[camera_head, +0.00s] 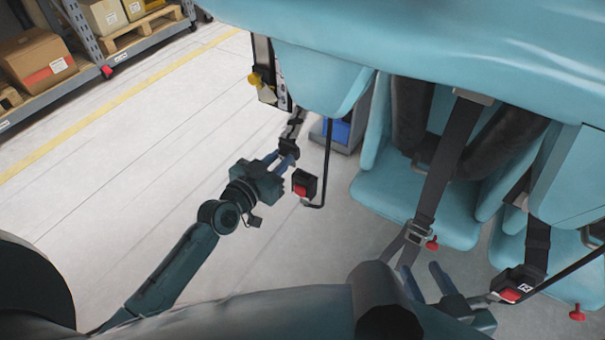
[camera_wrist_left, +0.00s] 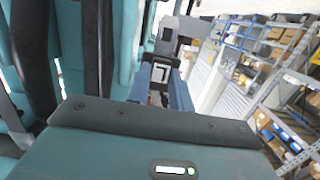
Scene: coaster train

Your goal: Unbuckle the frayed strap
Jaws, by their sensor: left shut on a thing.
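My left gripper (camera_head: 284,158) is shut on a black fitting (camera_head: 289,147) at the lower end of a dark strap (camera_head: 297,122). In the left wrist view the fitting (camera_wrist_left: 159,74) sits between the two fingers, with the strap above it. A black buckle with a red button (camera_head: 303,187) stands on a bent stalk just below and right of this gripper, apart from the fitting. My right gripper (camera_head: 426,280) is open and appears empty, below a middle strap (camera_head: 455,145) with a metal piece (camera_head: 417,233). I cannot make out fraying on any strap.
Another red-button buckle (camera_head: 515,284) is at the lower right, with a strap (camera_head: 537,245) running to it. Teal seats (camera_head: 415,205) fill the right side. A blue bin (camera_head: 338,132) stands behind the stalk. Shelving with boxes (camera_head: 38,58) is at the upper left; the floor between is clear.

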